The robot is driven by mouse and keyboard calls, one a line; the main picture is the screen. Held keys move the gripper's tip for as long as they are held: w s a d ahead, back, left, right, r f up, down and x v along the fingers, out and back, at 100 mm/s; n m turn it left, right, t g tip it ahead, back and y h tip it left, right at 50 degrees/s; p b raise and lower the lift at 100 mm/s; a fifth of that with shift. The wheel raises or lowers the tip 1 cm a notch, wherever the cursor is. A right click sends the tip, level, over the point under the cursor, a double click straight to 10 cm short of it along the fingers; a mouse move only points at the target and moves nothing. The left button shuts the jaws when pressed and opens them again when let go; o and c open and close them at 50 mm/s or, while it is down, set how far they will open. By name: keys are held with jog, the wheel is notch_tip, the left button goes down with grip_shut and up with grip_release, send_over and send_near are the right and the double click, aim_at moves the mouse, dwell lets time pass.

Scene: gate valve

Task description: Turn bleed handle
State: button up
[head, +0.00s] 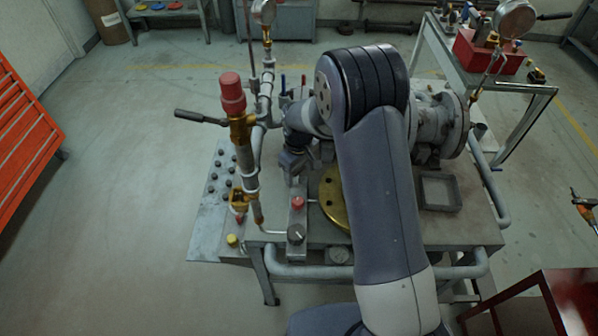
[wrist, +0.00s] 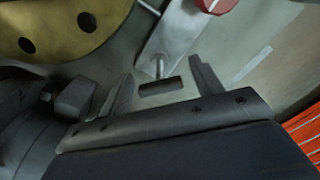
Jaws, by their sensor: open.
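My gripper (head: 292,166) is open above the bench, left of the brass disc (head: 332,202). In the wrist view my gripper (wrist: 162,72) has its two fingers spread, with a thin metal pin on a grey bracket (wrist: 170,45) beyond the gap. Nothing is held. A dark lever handle (head: 200,117) sticks out left from the pipe below a red cap (head: 232,92). I cannot tell for sure which part is the bleed handle. A red knob (head: 298,203) stands on a grey plate close in front of my gripper; it also shows in the wrist view (wrist: 215,4).
The upright pipe (head: 246,165) stands left of my gripper. A flanged grey valve body (head: 440,122) and a square tray (head: 438,192) lie right of my arm. Floor at left is clear.

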jog(key=shift+f, duration=0.5)
jog(key=c, duration=1)
